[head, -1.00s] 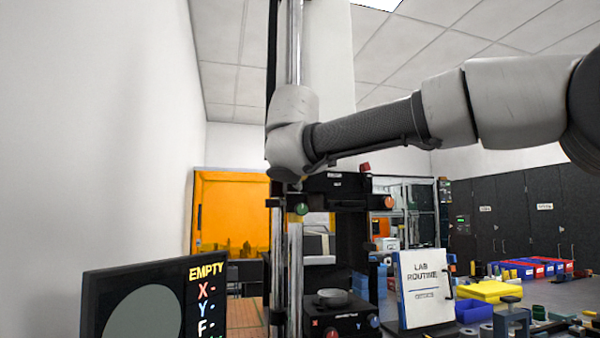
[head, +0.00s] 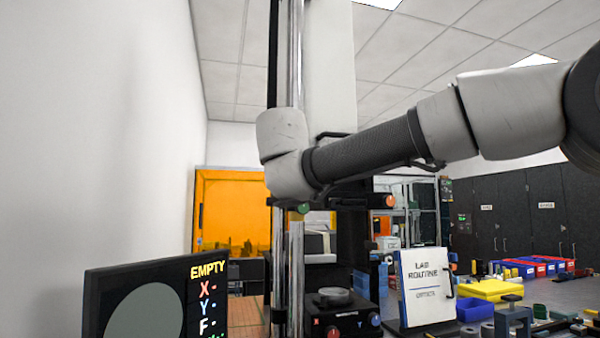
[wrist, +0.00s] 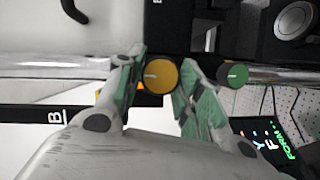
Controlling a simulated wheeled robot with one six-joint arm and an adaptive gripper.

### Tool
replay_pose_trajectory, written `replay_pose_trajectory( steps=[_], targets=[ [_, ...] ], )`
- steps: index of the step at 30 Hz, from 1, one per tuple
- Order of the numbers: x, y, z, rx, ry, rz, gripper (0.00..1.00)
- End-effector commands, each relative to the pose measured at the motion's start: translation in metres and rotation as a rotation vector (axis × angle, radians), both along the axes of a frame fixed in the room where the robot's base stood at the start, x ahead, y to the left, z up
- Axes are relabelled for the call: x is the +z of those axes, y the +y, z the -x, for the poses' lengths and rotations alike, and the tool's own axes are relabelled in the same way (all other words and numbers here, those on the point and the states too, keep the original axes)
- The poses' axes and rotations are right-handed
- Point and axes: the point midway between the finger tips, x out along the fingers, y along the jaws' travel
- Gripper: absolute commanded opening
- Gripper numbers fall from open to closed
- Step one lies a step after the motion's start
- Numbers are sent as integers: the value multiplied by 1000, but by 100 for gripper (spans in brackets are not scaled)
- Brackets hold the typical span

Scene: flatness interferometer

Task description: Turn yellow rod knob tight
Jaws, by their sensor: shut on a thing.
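The yellow rod knob (wrist: 160,76) is a round disc with a small dark mark, beside the shiny metal rod (wrist: 60,66) in the wrist view. My gripper (wrist: 163,70) has its two green-padded fingers on either side of the knob and is shut on it. A green knob (wrist: 233,74) sits just right of the right finger; it also shows in the head view (head: 304,208). In the head view the yellow knob and my fingers are hidden behind my arm.
An instrument with a round stage (head: 334,297) stands below my arm. A monitor reading EMPTY (head: 145,305) is at lower left. A LAB ROUTINE sign (head: 426,285) stands to the right. A bench with a yellow tray (head: 490,289) and coloured bins lies further right.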

Motion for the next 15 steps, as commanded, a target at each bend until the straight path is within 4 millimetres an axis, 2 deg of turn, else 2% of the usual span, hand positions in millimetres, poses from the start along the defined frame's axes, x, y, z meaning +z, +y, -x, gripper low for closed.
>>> replay_pose_trajectory(
  steps=[8,9,12,15],
  targets=[
    [-1,0,0,1,2,1,13],
    [-1,0,0,0,2,0,44],
    [-1,0,0,0,2,0,58],
    [-1,0,0,0,1,0,58]
  ],
)
